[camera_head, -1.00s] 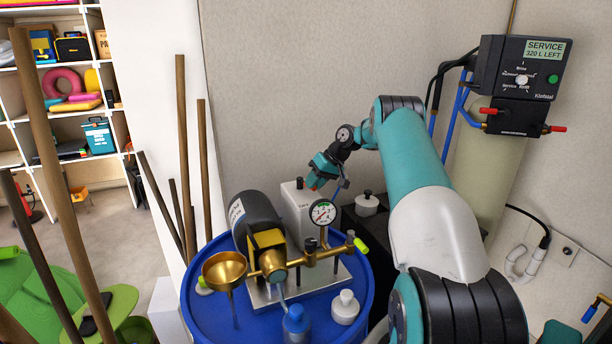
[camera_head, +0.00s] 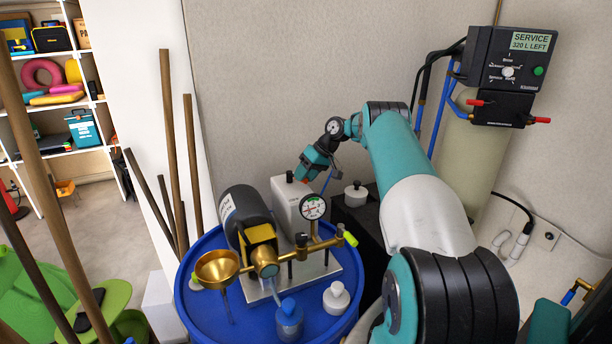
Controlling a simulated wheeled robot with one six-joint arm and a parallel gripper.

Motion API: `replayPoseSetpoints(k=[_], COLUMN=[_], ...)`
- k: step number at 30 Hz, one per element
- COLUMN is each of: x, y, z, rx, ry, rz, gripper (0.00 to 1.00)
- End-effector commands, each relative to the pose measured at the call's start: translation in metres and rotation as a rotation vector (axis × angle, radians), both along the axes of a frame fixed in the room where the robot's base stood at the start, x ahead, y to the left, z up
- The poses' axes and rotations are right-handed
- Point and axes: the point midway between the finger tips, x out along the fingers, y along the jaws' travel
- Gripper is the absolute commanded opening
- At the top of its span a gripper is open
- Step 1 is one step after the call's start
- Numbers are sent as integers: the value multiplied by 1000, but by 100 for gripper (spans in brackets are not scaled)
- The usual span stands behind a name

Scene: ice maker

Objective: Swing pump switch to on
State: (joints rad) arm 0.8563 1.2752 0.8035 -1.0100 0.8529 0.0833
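The pump stands on a blue drum (camera_head: 205,318). It has a black motor (camera_head: 243,212), a brass head and a pale grey box (camera_head: 287,200) behind the pressure gauge (camera_head: 313,207). A small black switch (camera_head: 290,176) stands up on top of the grey box. My gripper (camera_head: 305,179) is just right of this switch, low over the box's top right edge, pointing down and left. Its fingers are small and partly hidden, so I cannot tell if they are open or touching the switch.
A brass funnel (camera_head: 217,268), a blue bottle (camera_head: 289,318) and a white-capped container (camera_head: 336,297) are at the drum's front. A white knobbed lid (camera_head: 355,194) sits right of the box. A water softener controller (camera_head: 505,62) is on the right. Wooden poles (camera_head: 170,140) stand left.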

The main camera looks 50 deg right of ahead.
Motion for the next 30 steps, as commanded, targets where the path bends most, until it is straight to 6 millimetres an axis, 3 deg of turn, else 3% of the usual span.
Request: replayPoseSetpoints(k=[11,21,30], x=[-3,-24,-30], y=[-3,-25,-31], z=[4,55,62], rx=[0,1,2], ry=[-1,1,2], rz=[0,0,-1], gripper=[46,46,46])
